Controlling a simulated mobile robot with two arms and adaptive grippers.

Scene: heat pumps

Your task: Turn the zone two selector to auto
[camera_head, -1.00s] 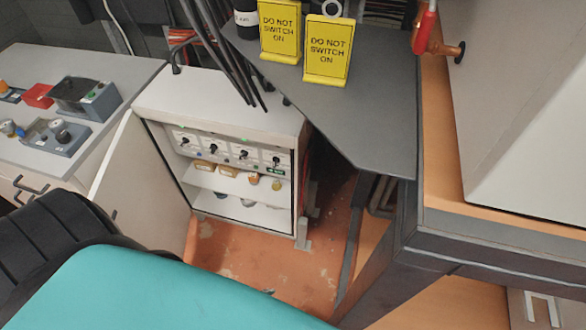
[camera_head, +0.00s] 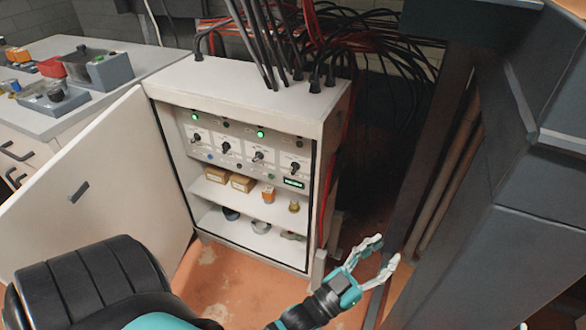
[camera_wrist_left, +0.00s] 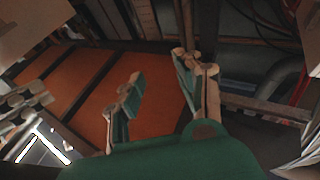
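The white control cabinet (camera_head: 225,85) stands open, with a row of several dark selector knobs on its panel (camera_head: 241,161). The second knob from the left (camera_head: 226,147) may be zone two; the labels are too small to read. Its pointer angle is hard to tell. My left gripper (camera_head: 387,250) is in front of the cabinet, low and to its right, apart from the knobs. Its fingers are spread and hold nothing; they also show apart in the left wrist view (camera_wrist_left: 158,68). My right gripper is not in view.
The cabinet door (camera_head: 95,180) is swung open to the left. Shelves below the knobs hold small boxes (camera_head: 243,183) and parts. Black cables (camera_head: 250,45) rise from the cabinet top. A dark grey structure (camera_head: 500,220) stands at the right. A bench (camera_head: 120,55) is at the left.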

